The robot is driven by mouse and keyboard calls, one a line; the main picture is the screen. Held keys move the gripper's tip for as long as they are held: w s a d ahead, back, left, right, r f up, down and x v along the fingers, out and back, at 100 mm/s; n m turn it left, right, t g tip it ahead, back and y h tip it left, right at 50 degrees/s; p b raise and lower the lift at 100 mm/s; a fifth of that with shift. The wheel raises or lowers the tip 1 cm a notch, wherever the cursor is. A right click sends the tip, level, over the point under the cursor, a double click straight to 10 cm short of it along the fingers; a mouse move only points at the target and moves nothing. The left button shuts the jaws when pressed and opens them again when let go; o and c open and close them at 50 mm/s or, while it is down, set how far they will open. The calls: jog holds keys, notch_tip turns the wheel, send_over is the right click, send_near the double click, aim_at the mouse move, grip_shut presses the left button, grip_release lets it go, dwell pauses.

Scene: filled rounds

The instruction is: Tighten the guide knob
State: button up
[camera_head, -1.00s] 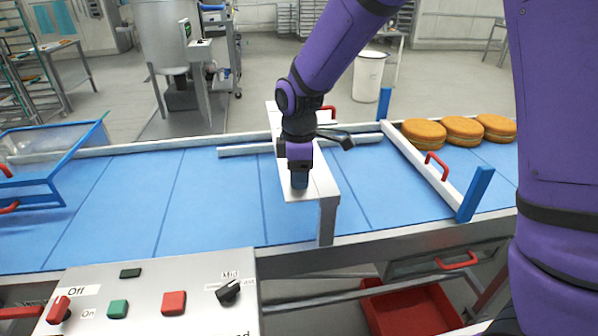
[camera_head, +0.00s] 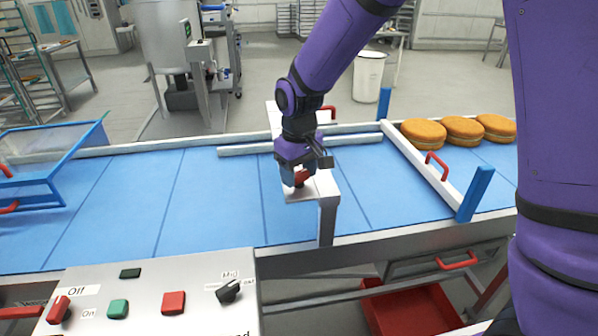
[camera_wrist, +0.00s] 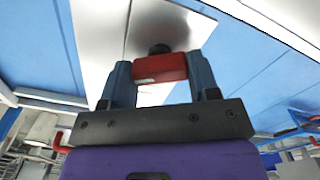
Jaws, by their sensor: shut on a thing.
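Part of the knob is hidden by the fingers in the head view.
Several filled rounds (camera_head: 462,130) stand on the belt at the right, behind a gate with a red handle (camera_head: 436,165). A control panel (camera_head: 160,290) with buttons and switches is in front. A blue-framed clear guard (camera_head: 50,165) is at the left. A red bin (camera_head: 412,312) sits below.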

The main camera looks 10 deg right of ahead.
aim_at(299, 173)
jog(key=m, duration=0.5)
jog(key=shift+m, duration=0.4)
dwell(0.4)
jog(key=o, duration=0.9)
notch_tip(299, 173, up, 11)
jog(key=shift+f, duration=0.1)
